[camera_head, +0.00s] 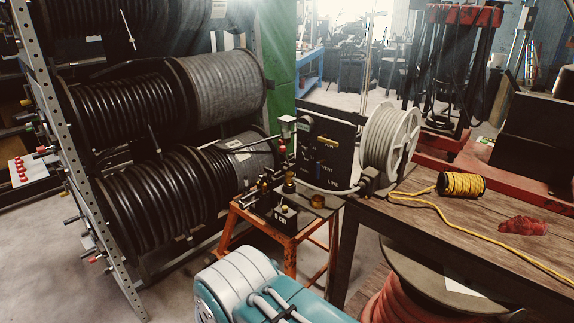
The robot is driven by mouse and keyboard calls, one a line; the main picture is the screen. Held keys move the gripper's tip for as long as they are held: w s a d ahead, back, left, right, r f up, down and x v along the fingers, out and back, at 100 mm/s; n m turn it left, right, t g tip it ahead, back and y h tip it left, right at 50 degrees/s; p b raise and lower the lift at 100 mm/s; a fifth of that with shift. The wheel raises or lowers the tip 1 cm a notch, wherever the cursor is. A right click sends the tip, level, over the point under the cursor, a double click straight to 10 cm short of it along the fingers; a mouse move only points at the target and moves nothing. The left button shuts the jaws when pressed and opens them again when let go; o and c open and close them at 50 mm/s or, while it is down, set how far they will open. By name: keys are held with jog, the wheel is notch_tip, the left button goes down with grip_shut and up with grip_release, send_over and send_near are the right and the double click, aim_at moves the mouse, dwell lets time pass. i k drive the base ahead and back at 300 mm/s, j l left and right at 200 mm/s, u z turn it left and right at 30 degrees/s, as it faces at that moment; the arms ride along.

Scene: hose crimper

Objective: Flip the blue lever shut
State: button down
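A black control panel (335,152) stands upright behind a small orange stand, near the middle of the picture. A small blue lever (318,167) is on the panel's face, near its lower middle, and looks roughly upright. A yellow lever (327,140) sits above it and points sideways. The blue lever is small in this view, so its exact angle is hard to tell. White and teal parts of my own arm or body show at the bottom centre, well below the panel and apart from it. My gripper does not show in this view.
The orange stand (287,240) carries brass and black fittings in front of the panel. A white hose reel (391,140) is right of the panel. A wooden bench (420,205) with yellow rope (461,185) fills the right. Large black hose reels (150,205) crowd the left.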

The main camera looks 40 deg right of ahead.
aim_at(319, 163)
jog(key=i, duration=1.3)
jog(key=i+z, duration=0.2)
jog(key=k+z, duration=0.1)
jog(key=z, duration=1.4)
